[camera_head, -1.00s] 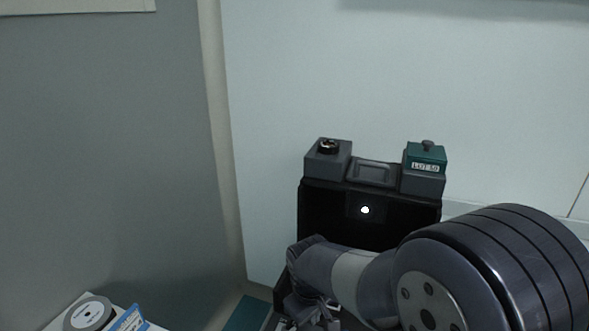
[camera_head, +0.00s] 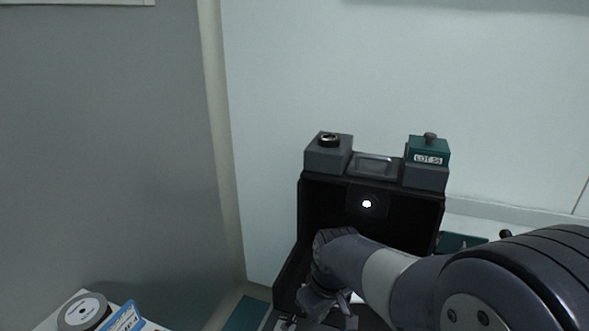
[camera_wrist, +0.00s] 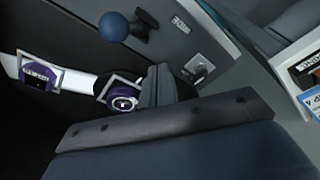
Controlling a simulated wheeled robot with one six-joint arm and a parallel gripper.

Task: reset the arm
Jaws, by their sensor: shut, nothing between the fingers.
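My arm reaches in from the lower right of the head view, in front of a black open-fronted box (camera_head: 330,215). My gripper (camera_head: 330,312) is at the bottom of that view, low at the box's front, and its fingertips are hard to make out. In the wrist view my gripper (camera_wrist: 158,85) shows as two dark fingers close together with nothing between them. Beyond them are two purple round parts in light square frames, one on the left (camera_wrist: 38,75) and one by the fingertips (camera_wrist: 122,100).
On the box top are a grey block with a black ring (camera_head: 328,141), a shallow tray (camera_head: 374,166) and a green block labelled LOT (camera_head: 428,149). A blue ball knob (camera_wrist: 113,27) shows in the wrist view. A disc (camera_head: 84,312) and a blue-and-white packet (camera_head: 128,318) lie at lower left.

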